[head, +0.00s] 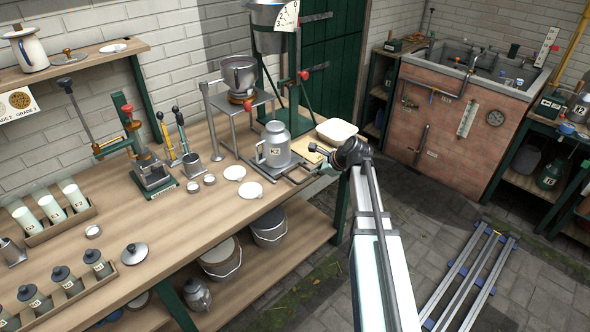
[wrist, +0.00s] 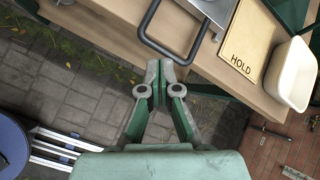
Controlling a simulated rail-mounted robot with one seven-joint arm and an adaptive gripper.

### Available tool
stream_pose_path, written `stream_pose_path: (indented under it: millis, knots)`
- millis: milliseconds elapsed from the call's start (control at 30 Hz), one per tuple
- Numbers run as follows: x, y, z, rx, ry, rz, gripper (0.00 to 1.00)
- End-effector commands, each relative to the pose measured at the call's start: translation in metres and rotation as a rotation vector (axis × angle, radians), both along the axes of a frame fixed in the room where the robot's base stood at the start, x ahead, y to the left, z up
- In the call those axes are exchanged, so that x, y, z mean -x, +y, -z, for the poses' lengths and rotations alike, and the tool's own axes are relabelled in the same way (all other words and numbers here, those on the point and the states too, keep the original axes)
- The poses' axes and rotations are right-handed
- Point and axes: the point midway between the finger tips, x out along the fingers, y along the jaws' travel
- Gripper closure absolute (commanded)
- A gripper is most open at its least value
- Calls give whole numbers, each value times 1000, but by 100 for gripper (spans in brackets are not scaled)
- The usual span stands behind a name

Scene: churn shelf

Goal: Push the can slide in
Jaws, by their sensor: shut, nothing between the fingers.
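The can slide is a flat metal plate (head: 292,171) on the bench top, with the grey can marked K2 (head: 275,146) standing upright on it. In the wrist view, the slide's plate (wrist: 213,10) shows at the top. Its dark loop handle (wrist: 148,38) sticks out over the bench's front edge. My gripper (wrist: 160,68) is shut and empty, just in front of the handle and seemingly apart from it. In the head view, my gripper (head: 324,167) is at the bench's front edge, right of the can, partly hidden by my arm.
A board marked HOLD (wrist: 246,50) and a cream tub (wrist: 292,75) lie right of the slide. White discs (head: 250,190) lie left of it. Buckets (head: 222,259) stand on the lower shelf. Paved floor is free in front, with metal rails (head: 470,275) at right.

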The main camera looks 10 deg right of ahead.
Motion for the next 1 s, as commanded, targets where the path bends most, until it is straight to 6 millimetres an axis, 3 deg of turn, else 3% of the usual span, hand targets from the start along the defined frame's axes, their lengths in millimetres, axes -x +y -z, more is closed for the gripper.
stream_pose_path:
  millis: [200, 333, 667, 1000]
  knots:
    - [-9, -2, -7, -242, 98, 328, 100]
    - [-11, -4, -8, -321, 137, 431, 100]
    - [-25, 4, 5, -355, 160, 473, 100]
    - [-66, 26, 50, -353, 161, 470, 100]
